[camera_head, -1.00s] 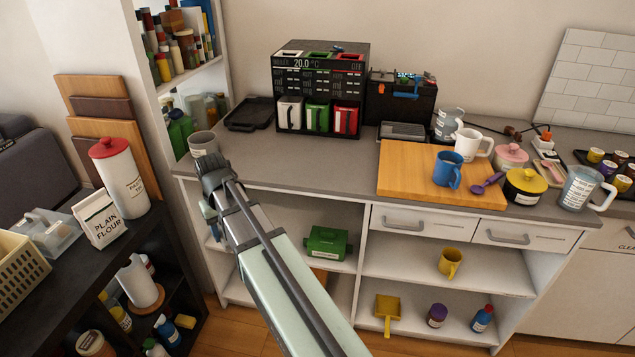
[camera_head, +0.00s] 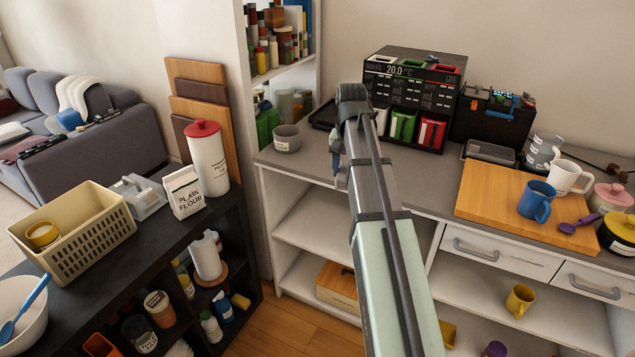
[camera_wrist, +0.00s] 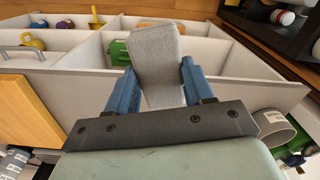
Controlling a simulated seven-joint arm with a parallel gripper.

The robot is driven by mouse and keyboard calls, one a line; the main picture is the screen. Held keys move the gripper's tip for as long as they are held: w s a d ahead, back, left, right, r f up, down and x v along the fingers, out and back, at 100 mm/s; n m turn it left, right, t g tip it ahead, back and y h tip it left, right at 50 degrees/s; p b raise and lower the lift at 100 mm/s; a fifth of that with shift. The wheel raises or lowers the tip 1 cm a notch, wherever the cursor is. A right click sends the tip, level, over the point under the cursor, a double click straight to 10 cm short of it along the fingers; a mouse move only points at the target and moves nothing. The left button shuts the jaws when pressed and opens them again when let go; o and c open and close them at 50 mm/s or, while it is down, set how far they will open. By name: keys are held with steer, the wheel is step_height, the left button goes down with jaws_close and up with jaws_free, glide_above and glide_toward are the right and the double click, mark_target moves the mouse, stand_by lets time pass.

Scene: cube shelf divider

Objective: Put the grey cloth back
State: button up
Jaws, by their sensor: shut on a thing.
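My gripper (camera_wrist: 158,85) has blue fingers and is shut on the grey cloth (camera_wrist: 156,45), a folded, flat-looking grey piece that sticks out beyond the fingertips in the wrist view. In the head view my gripper (camera_head: 340,168) hangs over the front edge of the grey counter (camera_head: 312,158), right of a grey pot (camera_head: 287,138). The cloth is not clearly visible there, as my arm covers that area. In the wrist view the white open compartments of the cube shelf (camera_wrist: 85,52) lie beyond the cloth.
A green box (camera_wrist: 120,52) stands in a shelf compartment behind the cloth. A wooden-fronted box (camera_head: 336,287) sits low in the shelf. The dark shelf (camera_head: 240,230) at left holds a beige basket (camera_head: 75,232) and flour bag (camera_head: 183,192). Cutting board (camera_head: 490,200) with mugs lies right.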

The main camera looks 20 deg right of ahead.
steer(key=s+d+r+m, duration=0.1)
steer(key=s+d, duration=0.3)
steer(key=d, duration=0.8)
steer(key=s+d+r+m, duration=0.1)
steer(key=s+d, duration=0.3)
steer(key=d, duration=0.9)
steer(key=s+d+r+m, duration=0.1)
steer(key=s+d, duration=0.4)
steer(key=d, duration=0.8)
steer(key=shift+r, duration=0.5)
steer(key=shift+f, duration=0.15)
steer(key=shift+f, duration=3.9)
steer(key=shift+f, duration=0.4)
steer(key=o, duration=1)
steer(key=shift+c, duration=0.2)
steer(key=shift+o, duration=0.4)
